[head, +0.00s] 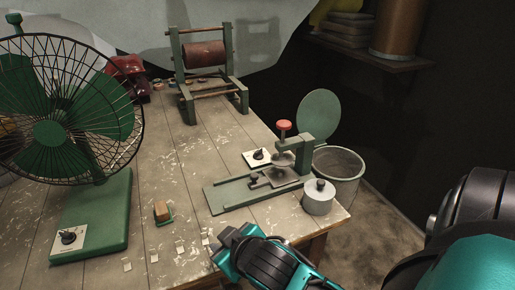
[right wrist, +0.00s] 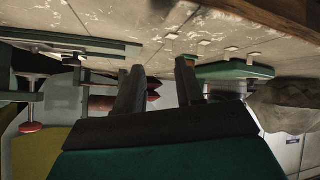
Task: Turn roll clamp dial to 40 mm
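The green roll clamp (head: 285,165) stands near the right edge of the table, with a red knob (head: 284,125) on top. Beside it is a white plate with a black dial (head: 258,155); its setting is too small to read. My right gripper (head: 224,243) is low at the table's front edge, to the front left of the clamp and apart from it. In the right wrist view its two dark fingers (right wrist: 158,85) are spread with nothing held between them. The clamp's red knob (right wrist: 30,127) shows at the left there, upside down. My left gripper is not in view.
A green fan (head: 120,215) with its own dial (head: 68,237) stands at the left. A roll stand (head: 185,85) is at the back. A lidded grey pot (head: 319,197) sits at the clamp's front right; an open bin (head: 338,165) stands behind. A small block (head: 161,210) and tape pieces lie in front.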

